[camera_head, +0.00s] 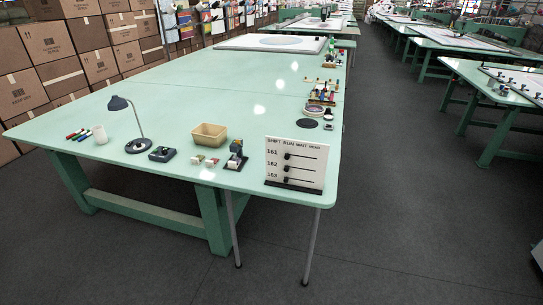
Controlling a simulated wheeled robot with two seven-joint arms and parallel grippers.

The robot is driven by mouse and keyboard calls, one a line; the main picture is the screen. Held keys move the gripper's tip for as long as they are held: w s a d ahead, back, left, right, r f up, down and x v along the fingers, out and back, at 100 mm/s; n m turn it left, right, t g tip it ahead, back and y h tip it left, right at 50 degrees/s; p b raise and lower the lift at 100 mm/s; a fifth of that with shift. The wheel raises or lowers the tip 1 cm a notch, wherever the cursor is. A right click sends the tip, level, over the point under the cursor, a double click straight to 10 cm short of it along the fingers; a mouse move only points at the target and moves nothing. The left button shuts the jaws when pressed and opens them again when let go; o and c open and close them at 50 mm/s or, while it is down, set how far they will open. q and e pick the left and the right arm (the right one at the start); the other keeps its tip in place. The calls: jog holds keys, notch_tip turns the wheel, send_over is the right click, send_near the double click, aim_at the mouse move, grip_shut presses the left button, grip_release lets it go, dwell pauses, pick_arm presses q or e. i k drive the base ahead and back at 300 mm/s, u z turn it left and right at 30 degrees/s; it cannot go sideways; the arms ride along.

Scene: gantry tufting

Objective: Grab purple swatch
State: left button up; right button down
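I cannot make out a purple swatch for certain. Small pale and reddish pieces (205,160) lie near the table's front edge, too small to identify. Colourful pieces (217,17) hang in a row at the back left, also too small to tell apart. The long pale green table (190,100) stands in front of me. Neither of my grippers is in view.
On the table are a dark desk lamp (119,104), a tan bin (209,134), a white sign board (296,162), marker pens (77,134) and a white cup (100,135). Cardboard boxes (47,41) stack at left. Grey floor (410,190) is clear at right.

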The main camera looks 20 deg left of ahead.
aim_at(232, 164)
jog(key=z, duration=0.4)
jog(key=i, duration=1.7)
jog(key=u, duration=1)
jog(key=i, duration=0.45)
jog(key=u, duration=0.4)
